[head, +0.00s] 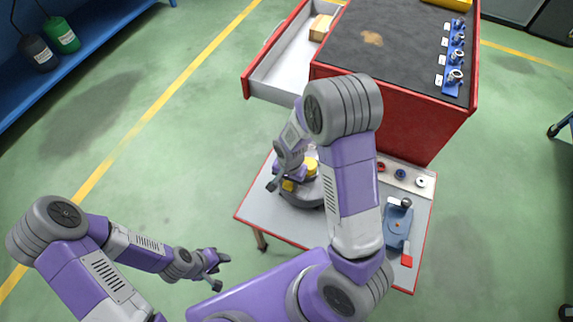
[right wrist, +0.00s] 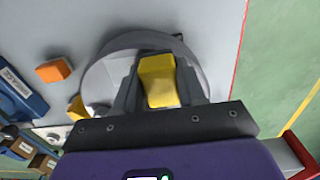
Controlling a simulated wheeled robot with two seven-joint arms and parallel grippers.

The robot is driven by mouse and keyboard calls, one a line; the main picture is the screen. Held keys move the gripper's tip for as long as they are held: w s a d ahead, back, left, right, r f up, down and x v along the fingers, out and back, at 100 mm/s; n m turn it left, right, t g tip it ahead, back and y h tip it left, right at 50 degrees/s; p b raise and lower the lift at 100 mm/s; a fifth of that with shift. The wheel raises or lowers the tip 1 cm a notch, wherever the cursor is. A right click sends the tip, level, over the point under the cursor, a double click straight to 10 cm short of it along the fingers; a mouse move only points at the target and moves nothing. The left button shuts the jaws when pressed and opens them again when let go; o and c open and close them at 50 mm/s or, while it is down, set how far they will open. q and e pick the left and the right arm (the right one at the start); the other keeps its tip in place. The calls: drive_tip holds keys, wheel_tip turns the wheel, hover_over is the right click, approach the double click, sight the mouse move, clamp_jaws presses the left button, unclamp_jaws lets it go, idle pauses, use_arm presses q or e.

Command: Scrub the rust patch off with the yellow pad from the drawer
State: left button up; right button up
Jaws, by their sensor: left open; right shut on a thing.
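My right gripper (right wrist: 158,85) is shut on a yellow pad (right wrist: 158,78), held over a round grey disc (right wrist: 103,72) on the low grey table. I cannot tell whether pad and disc touch. In the head view my right gripper (head: 285,183) is partly hidden by my own arm. The drawer (head: 285,62) of the red cabinet stands open with a tan block (head: 321,27) inside. A brownish patch (head: 372,38) shows on the cabinet's dark top; I cannot tell if it is the rust. My left gripper (head: 220,270) is open and empty above the floor, left of the table.
An orange block (right wrist: 53,70) lies beside the disc. Blue clamps (head: 455,62) line the cabinet top's right edge. A blue device (head: 397,226) with a red end and small rings (head: 400,174) lie on the table's right. The floor at left is clear.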

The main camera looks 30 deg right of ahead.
wheel_tip(320, 180, up, 3)
drive_tip(key=shift+w+a+f+p, duration=0.1)
drive_tip(key=shift+w+p, duration=0.05)
drive_tip(key=shift+p, duration=1)
drive_tip(key=shift+r+p, duration=0.3)
drive_tip(key=shift+r, duration=0.15)
drive_tip(key=shift+r+p, duration=0.65)
drive_tip(key=shift+r, duration=0.05)
drive_tip(key=shift+r+p, duration=1.15)
drive_tip(key=shift+r, duration=0.2)
